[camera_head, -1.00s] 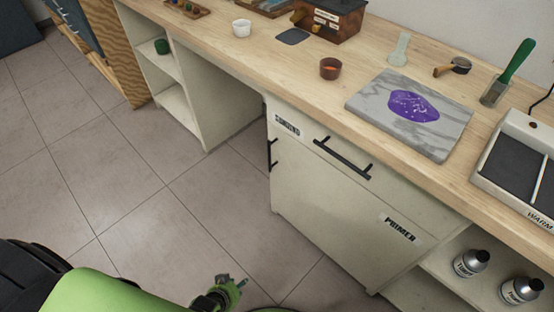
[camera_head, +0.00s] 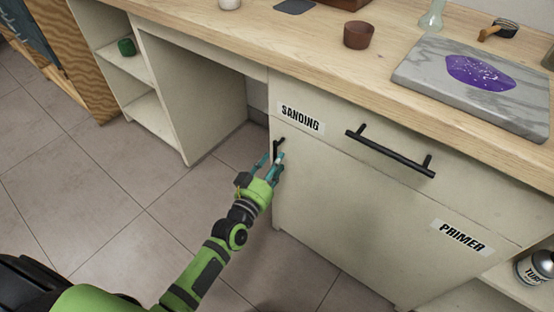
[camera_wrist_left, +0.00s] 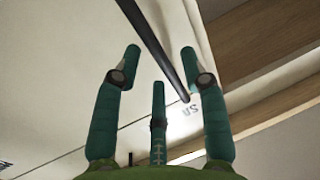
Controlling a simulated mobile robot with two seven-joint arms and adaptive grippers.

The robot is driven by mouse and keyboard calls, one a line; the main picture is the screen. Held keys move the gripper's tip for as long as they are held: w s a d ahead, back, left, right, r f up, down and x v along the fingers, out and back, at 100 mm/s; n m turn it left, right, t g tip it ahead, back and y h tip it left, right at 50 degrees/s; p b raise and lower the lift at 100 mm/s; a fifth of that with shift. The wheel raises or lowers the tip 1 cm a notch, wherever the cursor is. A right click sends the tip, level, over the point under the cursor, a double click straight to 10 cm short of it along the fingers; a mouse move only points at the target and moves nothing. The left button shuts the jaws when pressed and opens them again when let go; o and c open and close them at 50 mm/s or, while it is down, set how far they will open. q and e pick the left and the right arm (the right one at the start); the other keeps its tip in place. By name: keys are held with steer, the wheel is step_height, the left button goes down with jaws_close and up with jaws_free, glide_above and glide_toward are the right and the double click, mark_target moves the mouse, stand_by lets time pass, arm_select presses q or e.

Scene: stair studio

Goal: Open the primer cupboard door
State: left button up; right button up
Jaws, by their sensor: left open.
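The primer cupboard door (camera_head: 350,215) is a cream panel labelled PRIMER, shut flush under the drawer. Its black upright handle (camera_head: 279,145) is near the door's left edge, partly hidden by my left fingers. My left gripper (camera_head: 271,161) is open at the lower part of this handle. In the left wrist view the black handle bar (camera_wrist_left: 155,45) runs between the spread teal fingers of the left gripper (camera_wrist_left: 160,60); I see no finger closed on it, and contact is unclear. My right gripper is not in view.
The drawer above, labelled SANDING (camera_head: 301,118), is shut and has a black bar handle (camera_head: 390,153). The wooden worktop (camera_head: 300,50) overhangs the cupboard. A can (camera_head: 536,268) stands on the open shelf at right. Tiled floor (camera_head: 130,190) is clear at left.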

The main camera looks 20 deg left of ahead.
arm_select(q)
steer(key=shift+w+d, duration=0.15)
steer(key=shift+w, duration=1.05)
steer(key=shift+c, duration=0.4)
jaws_close()
